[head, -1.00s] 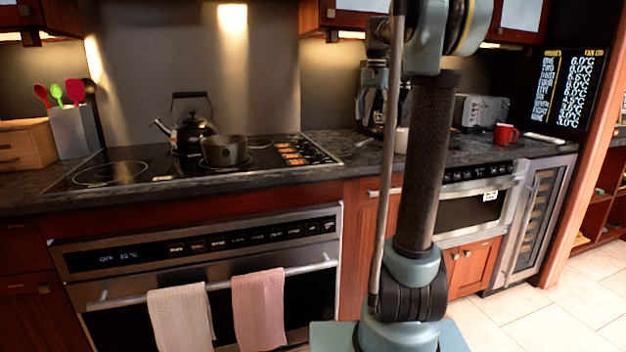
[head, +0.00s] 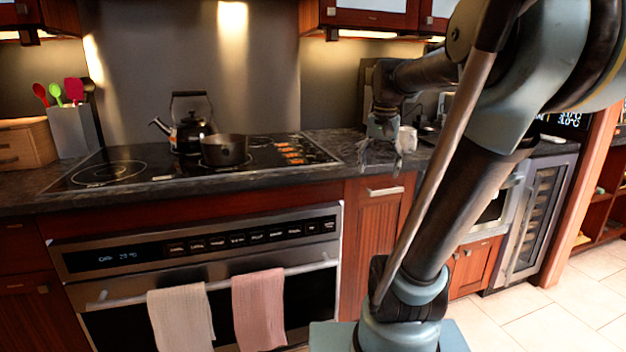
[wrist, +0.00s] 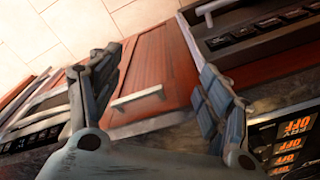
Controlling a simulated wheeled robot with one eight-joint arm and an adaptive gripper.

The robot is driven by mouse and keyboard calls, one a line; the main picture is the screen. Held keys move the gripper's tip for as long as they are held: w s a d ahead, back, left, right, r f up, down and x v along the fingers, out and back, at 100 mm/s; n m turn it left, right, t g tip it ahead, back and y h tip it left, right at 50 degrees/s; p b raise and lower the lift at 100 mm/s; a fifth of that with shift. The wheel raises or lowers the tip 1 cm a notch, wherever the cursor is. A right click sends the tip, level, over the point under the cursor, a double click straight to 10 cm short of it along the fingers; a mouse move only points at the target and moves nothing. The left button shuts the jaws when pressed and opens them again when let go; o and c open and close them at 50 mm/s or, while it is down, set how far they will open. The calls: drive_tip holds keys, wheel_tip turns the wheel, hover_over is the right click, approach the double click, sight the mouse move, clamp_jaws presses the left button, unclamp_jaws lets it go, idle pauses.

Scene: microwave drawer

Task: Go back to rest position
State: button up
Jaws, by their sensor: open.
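My gripper (head: 383,158) is in the head view, in front of the counter's edge to the right of the cooktop, fingers pointing down. In the wrist view its two fingers (wrist: 160,90) are spread wide with nothing between them. Beyond them lies a wooden cabinet front with a metal handle (wrist: 138,97). My arm leans to the right in the head view and hides much of the microwave drawer (head: 490,212), which appears shut as far as it shows.
A black kettle (head: 190,132) and a dark pot (head: 224,150) stand on the cooktop (head: 110,174). A white cup (head: 408,138) is on the counter just behind my gripper. Two towels hang on the oven handle (head: 220,280). Tiled floor (head: 570,300) is clear at the right.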

drive_tip(key=s+f+n+t, duration=0.1)
drive_tip(key=s+f+n, duration=0.3)
drive_tip(key=s+f, duration=1.2)
wheel_tip(320, 180, down, 4)
drive_tip(key=shift+s+a+f, duration=0.2)
drive_tip(key=shift+s+a, duration=0.05)
drive_tip(key=shift+s, duration=0.05)
drive_tip(key=shift+w+f, duration=0.2)
drive_tip(key=shift+w, duration=0.3)
